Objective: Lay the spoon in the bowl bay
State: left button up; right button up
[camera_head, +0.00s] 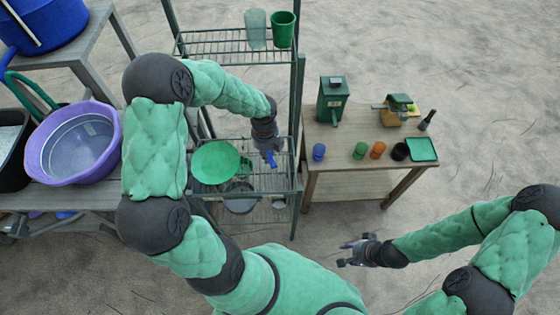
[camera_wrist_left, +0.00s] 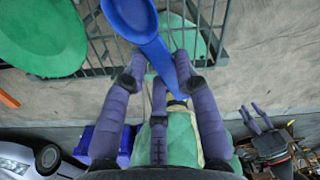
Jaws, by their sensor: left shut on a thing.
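My left gripper (camera_head: 267,146) is shut on a blue spoon (camera_head: 271,159), above the wire shelf (camera_head: 285,183) of the dark rack. In the left wrist view the spoon (camera_wrist_left: 140,18) has its bowl pointing away from the fingers and its handle between the fingertips (camera_wrist_left: 163,78). A large green bowl (camera_head: 214,162) is on the same shelf, left of the gripper; it also shows in the left wrist view (camera_wrist_left: 40,38). A smaller green piece lies beside it, partly hidden. My right gripper (camera_head: 357,250) is open and empty, away from the rack.
The rack's upper shelf holds a clear cup (camera_head: 255,28) and a green cup (camera_head: 283,29). A wooden table (camera_head: 345,150) to the right carries a green grinder (camera_head: 333,98), small coloured cups and a green tray (camera_head: 421,149). A purple basin (camera_head: 72,143) stands on the left bench.

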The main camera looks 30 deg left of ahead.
pick_arm(q)
jog(key=b, duration=0.1)
send_over(280, 165)
jog(key=f, duration=0.5)
jog(key=shift+s+a+f, duration=0.15)
jog(key=shift+s, duration=0.05)
jog(key=shift+w+f+b, duration=0.15)
jog(key=shift+f+b, duration=0.25)
jog(key=shift+f, duration=0.5)
jog(key=shift+w+f+b, duration=0.1)
jog(key=shift+f+b, duration=0.3)
jog(key=shift+f, duration=0.5)
jog(key=shift+f, duration=0.15)
jog(key=o, duration=0.9)
jog(key=shift+c, duration=0.2)
notch_tip(280, 165, up, 12)
jog(key=p, duration=0.3)
